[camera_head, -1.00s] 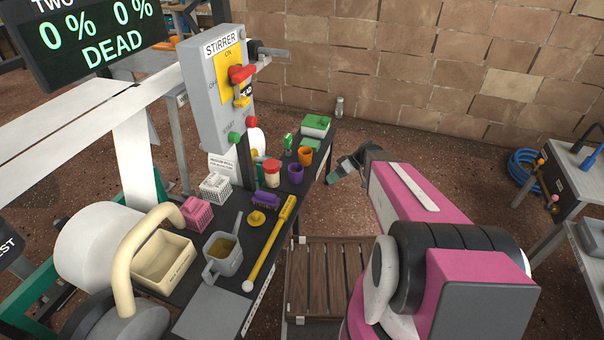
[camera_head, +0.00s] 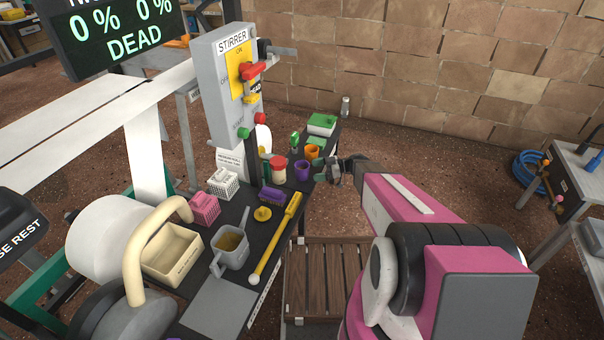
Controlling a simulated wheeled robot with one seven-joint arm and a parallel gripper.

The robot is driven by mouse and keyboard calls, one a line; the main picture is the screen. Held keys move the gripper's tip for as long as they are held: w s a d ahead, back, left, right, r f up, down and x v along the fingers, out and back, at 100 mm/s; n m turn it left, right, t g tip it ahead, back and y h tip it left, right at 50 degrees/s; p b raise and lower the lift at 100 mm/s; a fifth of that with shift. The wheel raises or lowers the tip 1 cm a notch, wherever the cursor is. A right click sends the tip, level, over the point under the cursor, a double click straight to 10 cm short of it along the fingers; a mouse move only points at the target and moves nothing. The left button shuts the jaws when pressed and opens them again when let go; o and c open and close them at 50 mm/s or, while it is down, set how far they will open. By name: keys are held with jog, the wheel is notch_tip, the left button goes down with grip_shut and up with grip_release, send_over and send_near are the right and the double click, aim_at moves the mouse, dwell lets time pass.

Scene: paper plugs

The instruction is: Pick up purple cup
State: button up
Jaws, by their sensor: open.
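The purple cup (camera_head: 302,170) stands upright on the dark bench top, near its right edge. An orange cup (camera_head: 312,152) stands just behind it. My gripper (camera_head: 325,171) is at the end of the pink arm, at the bench's right edge. It is a short way to the right of the purple cup. The jaws are small and dark here, and I see nothing held in them. I cannot tell the exact gap between the jaws and the cup.
A red-lidded jar (camera_head: 278,170) stands left of the cup, with a purple brush (camera_head: 272,197) in front. A yellow-handled tool (camera_head: 275,238) lies along the bench edge. A green-topped box (camera_head: 321,124) sits at the far end.

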aim_at(306, 172)
jog(key=shift+a+f, duration=0.2)
jog(key=shift+a, duration=0.7)
jog(key=shift+a+f, duration=0.15)
jog(key=shift+a, duration=0.7)
jog(key=shift+a+f, duration=0.2)
jog(key=shift+a, duration=0.7)
jog(key=c, duration=1)
